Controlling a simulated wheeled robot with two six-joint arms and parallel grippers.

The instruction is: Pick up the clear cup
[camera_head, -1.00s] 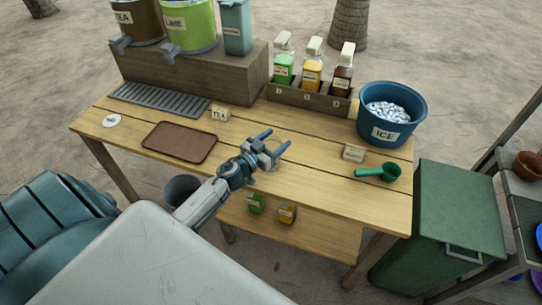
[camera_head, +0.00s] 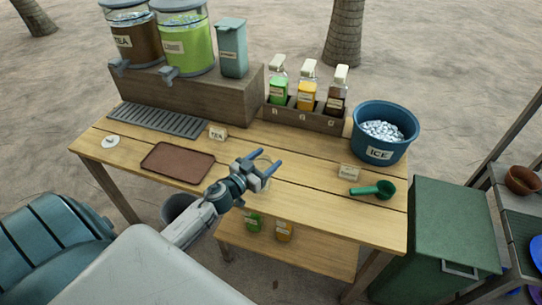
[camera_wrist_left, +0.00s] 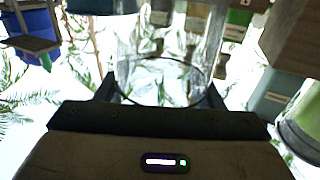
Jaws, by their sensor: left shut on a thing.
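The clear cup (camera_wrist_left: 165,75) is between the fingers of my left gripper in the left wrist view, its round rim or base edge showing as a dark ring. In the head view the cup is faint and see-through, with a thin round edge (camera_head: 264,161) showing between the blue fingers. My left gripper (camera_head: 262,163) is shut on the cup, over the middle of the wooden table (camera_head: 300,205). I cannot tell how far the cup is above the tabletop. My right gripper is not in view.
A brown tray (camera_head: 178,162) lies left of my gripper, with a TEA card (camera_head: 217,134) behind it. A bottle rack (camera_head: 305,119) and blue ice bucket (camera_head: 384,132) stand at the back right. A green scoop (camera_head: 374,190) lies near a small card (camera_head: 349,173).

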